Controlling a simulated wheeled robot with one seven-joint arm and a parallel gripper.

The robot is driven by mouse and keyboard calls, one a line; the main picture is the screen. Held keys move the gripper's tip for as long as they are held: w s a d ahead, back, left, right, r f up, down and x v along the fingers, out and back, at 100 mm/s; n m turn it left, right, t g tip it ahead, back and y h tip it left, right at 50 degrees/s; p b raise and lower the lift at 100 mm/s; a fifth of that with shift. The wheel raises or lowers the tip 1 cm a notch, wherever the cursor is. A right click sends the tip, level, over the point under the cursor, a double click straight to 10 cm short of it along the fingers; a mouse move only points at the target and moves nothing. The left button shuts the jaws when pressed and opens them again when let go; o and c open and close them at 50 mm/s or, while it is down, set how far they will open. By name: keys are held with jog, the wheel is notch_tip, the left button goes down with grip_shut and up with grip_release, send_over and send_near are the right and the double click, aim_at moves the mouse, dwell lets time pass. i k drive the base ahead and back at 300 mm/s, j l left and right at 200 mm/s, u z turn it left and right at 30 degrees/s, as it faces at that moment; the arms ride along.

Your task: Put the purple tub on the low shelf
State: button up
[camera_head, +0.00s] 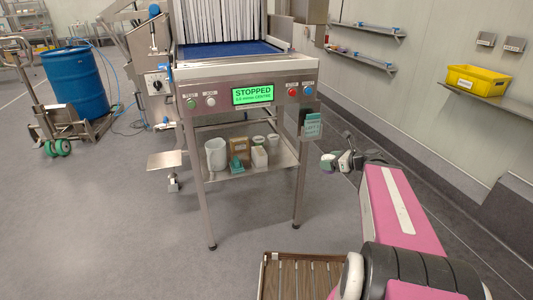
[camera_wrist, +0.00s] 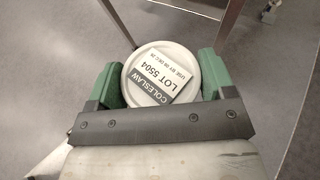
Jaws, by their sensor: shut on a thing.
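My gripper (camera_wrist: 161,82) is shut on a round tub (camera_wrist: 143,60), with one green finger on each side. The tub shows a white lid with a label reading COLESLAW, LOT 5504; its side is hidden, so no purple shows. In the head view, my gripper (camera_head: 330,162) is to the right of the steel conveyor stand, and the tub is hard to make out there. A low shelf (camera_head: 222,177) spans the stand's legs under the control panel. It holds a white jug, a brown box and several small containers.
The stand's front legs (camera_head: 301,195) and a teal leaflet holder (camera_head: 312,126) are close to my gripper. A wall shelf (camera_head: 505,104) with a yellow bin (camera_head: 478,80) is at the right. A slatted tray (camera_head: 302,277) is at the bottom. The display reads STOPPED.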

aim_at(281, 158)
jog(key=j+z, duration=0.25)
jog(key=j, duration=0.5)
jog(key=j+z, duration=0.25)
jog(key=j, duration=0.5)
jog(key=j+z, duration=0.25)
jog(key=j, duration=0.5)
jog(key=k+j, duration=0.1)
jog(key=j, duration=0.75)
jog(key=k+j, duration=0.15)
jog(key=j, duration=0.25)
